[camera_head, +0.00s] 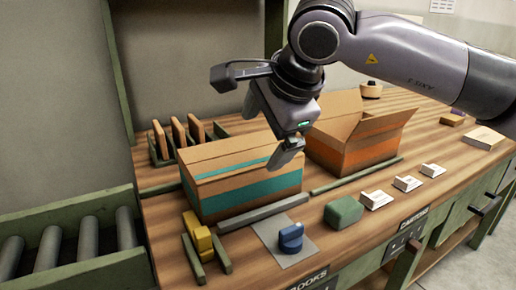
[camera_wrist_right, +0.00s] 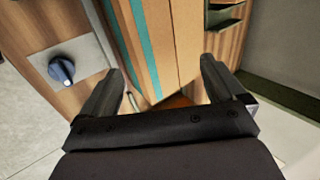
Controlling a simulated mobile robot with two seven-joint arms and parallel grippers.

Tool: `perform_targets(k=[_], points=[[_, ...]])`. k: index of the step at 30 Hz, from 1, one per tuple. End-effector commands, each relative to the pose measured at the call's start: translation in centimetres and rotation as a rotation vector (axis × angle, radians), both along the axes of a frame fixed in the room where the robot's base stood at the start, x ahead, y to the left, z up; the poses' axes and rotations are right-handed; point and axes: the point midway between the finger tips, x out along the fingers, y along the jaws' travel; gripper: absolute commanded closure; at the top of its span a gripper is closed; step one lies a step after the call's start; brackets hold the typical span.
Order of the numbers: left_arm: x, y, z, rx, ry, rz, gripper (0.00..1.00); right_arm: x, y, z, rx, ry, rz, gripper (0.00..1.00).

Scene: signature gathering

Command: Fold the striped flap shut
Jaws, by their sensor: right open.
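A cardboard carton with a teal stripe (camera_head: 225,187) stands left of centre on the bench. Its top panels lie nearly flat, and a teal-striped flap (camera_head: 228,169) shows along the top. My right gripper (camera_head: 286,152) is above the carton's right end, fingers pointing down. In the right wrist view the teal stripe (camera_wrist_right: 148,45) and a top seam lie between its two spread fingers (camera_wrist_right: 163,88), with nothing gripped. The arm hides part of the carton's far right corner, and I cannot tell whether a finger touches it. My left gripper is not in view.
An orange-striped carton (camera_head: 345,158) with raised flaps stands to the right. A blue knob (camera_head: 291,238) on a grey plate, a green block (camera_head: 343,212) and yellow pieces (camera_head: 197,235) lie in front. Several white cards (camera_head: 407,183) lie at right. Rollers (camera_head: 48,248) are at left.

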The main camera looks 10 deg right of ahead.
Motion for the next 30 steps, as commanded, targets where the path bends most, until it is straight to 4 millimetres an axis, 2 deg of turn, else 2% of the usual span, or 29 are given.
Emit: perform_targets(k=[3, 9, 19, 26, 27, 28, 30], points=[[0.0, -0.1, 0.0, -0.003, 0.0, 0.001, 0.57, 1.0, 0.5, -1.7, 0.0, 0.003, 0.001, 0.04], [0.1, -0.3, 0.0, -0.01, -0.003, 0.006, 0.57, 2.1, 0.9, -3.4, 0.0, 0.003, 0.0, 0.04], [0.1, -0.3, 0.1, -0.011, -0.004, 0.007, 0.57, 2.4, 1.0, -3.7, 0.001, 0.001, 0.0, 0.04], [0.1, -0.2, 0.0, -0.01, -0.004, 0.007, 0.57, 2.4, 1.0, -3.7, 0.002, 0.0, 0.0, 0.79], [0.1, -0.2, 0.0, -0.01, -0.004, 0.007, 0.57, 2.5, 1.0, -3.8, 0.002, -0.001, 0.0, 0.92], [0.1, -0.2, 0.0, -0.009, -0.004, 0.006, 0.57, 2.5, 1.0, -3.8, 0.002, -0.001, 0.0, 1.0], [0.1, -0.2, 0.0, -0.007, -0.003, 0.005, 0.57, 2.5, 1.0, -3.9, 0.001, 0.001, 0.0, 1.0]])
